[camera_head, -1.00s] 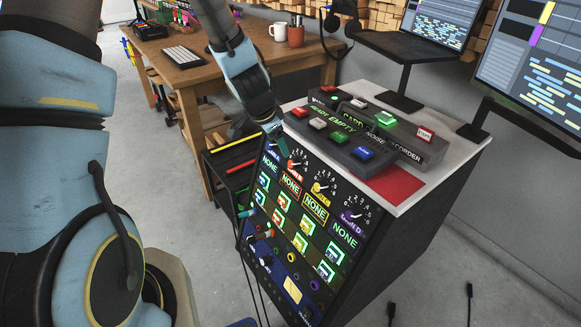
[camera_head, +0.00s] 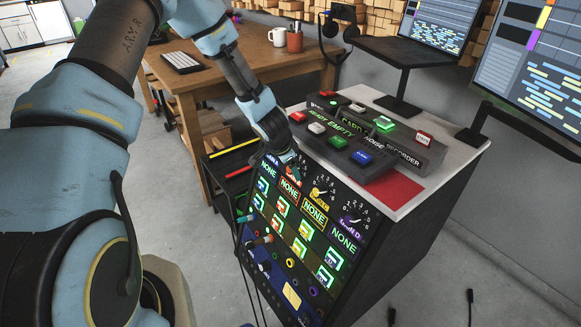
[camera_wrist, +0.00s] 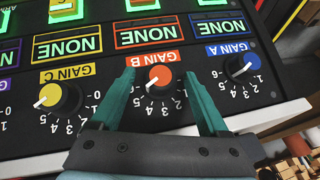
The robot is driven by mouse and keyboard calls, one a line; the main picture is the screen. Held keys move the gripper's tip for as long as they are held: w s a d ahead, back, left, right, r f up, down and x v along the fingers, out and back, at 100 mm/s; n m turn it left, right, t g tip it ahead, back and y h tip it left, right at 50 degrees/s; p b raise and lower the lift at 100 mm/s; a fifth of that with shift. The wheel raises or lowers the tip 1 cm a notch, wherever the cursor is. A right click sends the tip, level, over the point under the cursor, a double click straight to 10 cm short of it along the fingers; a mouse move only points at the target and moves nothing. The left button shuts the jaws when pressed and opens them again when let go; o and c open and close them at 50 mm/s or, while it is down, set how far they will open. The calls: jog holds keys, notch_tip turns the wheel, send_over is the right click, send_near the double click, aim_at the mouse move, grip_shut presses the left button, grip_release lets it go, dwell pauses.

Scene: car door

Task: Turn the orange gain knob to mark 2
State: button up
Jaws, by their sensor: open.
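The orange gain knob (camera_wrist: 158,80), marked GAIN B, is on the black panel in the wrist view, which sees the panel upside down. Its white pointer slants to the lower left of the picture; I cannot read its mark for certain, as the fingers cover part of the dial. My gripper (camera_wrist: 156,82) is open, with one teal finger on each side of the knob. Small gaps seem to show between fingers and knob. In the head view my gripper (camera_head: 287,158) is at the panel's top edge and mostly hides the orange knob.
A yellow knob (camera_wrist: 60,98) and a blue knob (camera_wrist: 241,68) flank the orange one closely. Below the dials in the head view are lit NONE labels and green-lit buttons. A button box (camera_head: 340,135) stands on the cabinet top (camera_head: 432,183). Cables hang at the panel's left.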

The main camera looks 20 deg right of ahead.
jog(key=shift+d+f, duration=0.1)
jog(key=shift+f, duration=0.1)
grip_shut()
dwell(0.6)
